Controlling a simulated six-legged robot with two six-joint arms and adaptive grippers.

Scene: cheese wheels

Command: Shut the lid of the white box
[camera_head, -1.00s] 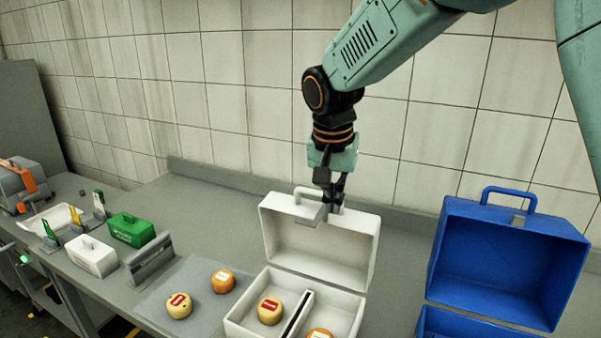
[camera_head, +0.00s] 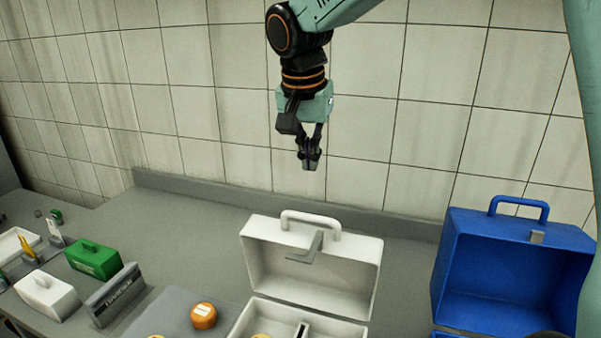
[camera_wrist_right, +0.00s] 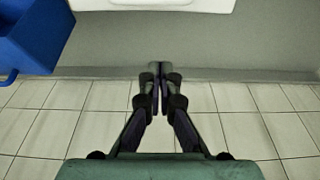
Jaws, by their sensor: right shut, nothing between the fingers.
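The white box (camera_head: 262,308) stands on the counter with its lid (camera_head: 312,262) raised, the lid's white handle (camera_head: 311,219) on top and a grey latch (camera_head: 308,248) at its upper edge. Cheese wheels and a divider show in the box, cut off by the lower picture edge. My right gripper (camera_head: 310,166) is shut and empty, hanging above and behind the raised lid, apart from it. In the right wrist view my right gripper (camera_wrist_right: 159,66) has its fingertips together, and a white edge of the box (camera_wrist_right: 150,4) shows at the top. My left gripper is not in view.
An open blue box (camera_head: 510,265) stands to the right. A green box (camera_head: 93,259), a small white box (camera_head: 46,294) and a grey sign holder (camera_head: 115,294) are at left. An orange cheese wheel (camera_head: 204,316) lies on a mat. The tiled wall (camera_head: 220,130) rises behind the counter.

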